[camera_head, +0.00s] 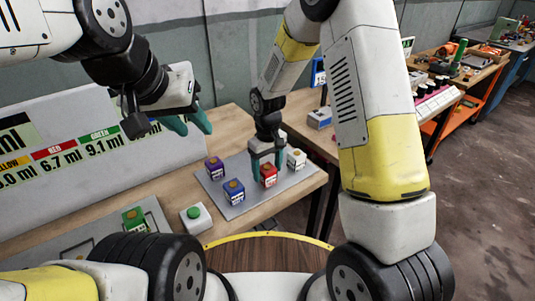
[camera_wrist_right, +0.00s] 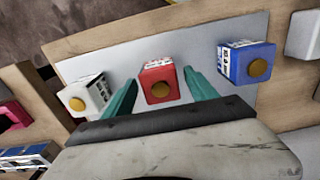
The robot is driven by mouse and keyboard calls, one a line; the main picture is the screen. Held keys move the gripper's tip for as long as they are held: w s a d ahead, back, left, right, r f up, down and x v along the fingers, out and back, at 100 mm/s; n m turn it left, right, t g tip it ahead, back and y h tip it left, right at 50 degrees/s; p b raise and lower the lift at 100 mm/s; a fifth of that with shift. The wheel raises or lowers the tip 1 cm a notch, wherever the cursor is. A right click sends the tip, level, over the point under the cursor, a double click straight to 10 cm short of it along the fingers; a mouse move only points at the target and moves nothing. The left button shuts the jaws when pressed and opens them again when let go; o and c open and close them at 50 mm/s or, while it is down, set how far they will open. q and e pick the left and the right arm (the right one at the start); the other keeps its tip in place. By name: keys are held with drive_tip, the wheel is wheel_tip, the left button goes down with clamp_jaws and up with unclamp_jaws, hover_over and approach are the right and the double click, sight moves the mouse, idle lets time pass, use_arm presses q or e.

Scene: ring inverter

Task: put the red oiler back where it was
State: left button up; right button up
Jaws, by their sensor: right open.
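The red oiler (camera_head: 268,181) stands on the grey pad (camera_head: 248,206) on the wooden table. It has a yellow-orange round top and also shows in the right wrist view (camera_wrist_right: 158,66). My right gripper (camera_head: 266,162) points down at it, open, with a teal finger on each side. In the right wrist view (camera_wrist_right: 163,95) a gap shows between the red oiler and the fingers, so they do not grip it. My left gripper (camera_head: 188,124) hangs to the left, above the table before the sign board, open and empty.
On the pad stand a purple oiler (camera_head: 214,172), a blue oiler (camera_head: 234,196) and a white oiler (camera_head: 297,162). A green oiler (camera_head: 134,222) stands on a grey plate (camera_head: 158,211) at lower left, near a green-button box (camera_head: 195,224). The sign board (camera_head: 70,125) stands behind.

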sight(267, 168)
drive_tip(key=shift+r, duration=0.1)
drive_tip(key=s+d+r+m+t, duration=0.1)
drive_tip(key=d+r, duration=0.1)
drive_tip(key=r, duration=0.7)
drive_tip(key=s+d+r, duration=0.1)
drive_tip(key=d+r, duration=0.1)
drive_tip(key=r, duration=0.7)
drive_tip(key=s+d+r+m+t, duration=0.1)
drive_tip(key=s+d+r+m, duration=0.1)
drive_tip(key=s, duration=0.4)
drive_tip(key=s+d+r+m+t+y, duration=0.1)
drive_tip(key=s+d+r+t, duration=0.1)
drive_tip(key=s+d+r, duration=0.2)
drive_tip(key=s+d+r+m+t+y, duration=0.1)
drive_tip(key=s+d+r+m+t, duration=0.1)
drive_tip(key=s+d+r, duration=0.2)
drive_tip(key=s, duration=0.3)
drive_tip(key=shift+s+r+m, duration=0.25)
drive_tip(key=shift+s+m, duration=0.05)
drive_tip(key=shift+s, duration=0.05)
drive_tip(key=shift+d, duration=0.1)
